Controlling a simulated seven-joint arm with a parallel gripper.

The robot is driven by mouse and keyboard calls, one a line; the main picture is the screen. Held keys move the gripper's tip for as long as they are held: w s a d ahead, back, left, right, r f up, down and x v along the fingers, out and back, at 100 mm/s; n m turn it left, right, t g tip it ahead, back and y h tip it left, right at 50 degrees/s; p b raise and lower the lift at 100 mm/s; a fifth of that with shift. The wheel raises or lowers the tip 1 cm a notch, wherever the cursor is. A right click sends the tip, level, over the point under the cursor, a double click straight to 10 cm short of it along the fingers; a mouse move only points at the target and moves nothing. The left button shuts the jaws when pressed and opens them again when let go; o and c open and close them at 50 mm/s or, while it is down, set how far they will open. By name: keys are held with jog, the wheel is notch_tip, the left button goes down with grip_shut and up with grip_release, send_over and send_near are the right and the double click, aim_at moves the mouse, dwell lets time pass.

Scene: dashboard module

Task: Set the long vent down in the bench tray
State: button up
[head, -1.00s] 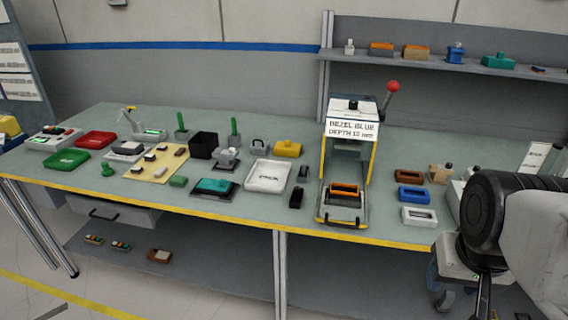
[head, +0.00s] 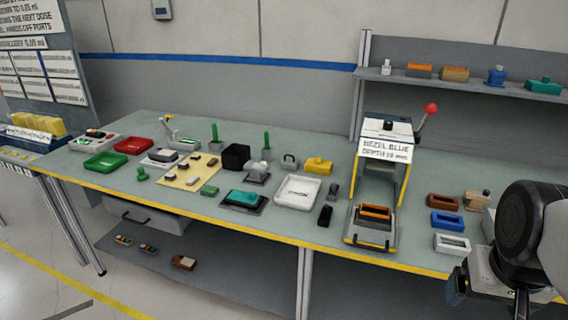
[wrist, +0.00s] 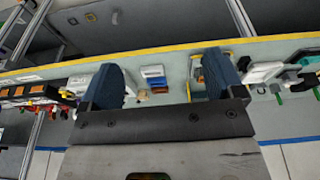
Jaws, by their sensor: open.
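Either might be the long vent; I cannot tell which from this view. My gripper (wrist: 162,75) is open in the wrist view, its two blue-padded fingers wide apart with nothing between them. It is above the bench, apart from the parts. In the head view its fingers cannot be made out.
A press (head: 383,165) with a red-knobbed lever stands right of the tray, an orange bezel (head: 376,212) in its bed. Brown, blue and white bezels (head: 449,244) lie further right, near my arm. A teal part (head: 243,197) on a dark base sits left of the tray.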

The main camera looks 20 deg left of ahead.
jog(key=w+a+r+n, duration=0.2)
jog(key=w+a+r, duration=0.15)
jog(key=w, duration=0.55)
jog(key=w+a+r+n, duration=0.2)
jog(key=w+a+r, duration=0.15)
jog(key=w, duration=0.65)
jog(key=w+a+f+n+g, duration=0.1)
jog(key=w+a+n, duration=0.4)
jog(key=w+a, duration=1.1)
jog(key=n+g, duration=0.2)
jog(key=n, duration=0.6)
send_over(257, 165)
jog(key=f, duration=2)
jog(key=shift+d, duration=0.35)
jog(key=shift+a+f, duration=0.4)
jog(key=shift+a, duration=0.05)
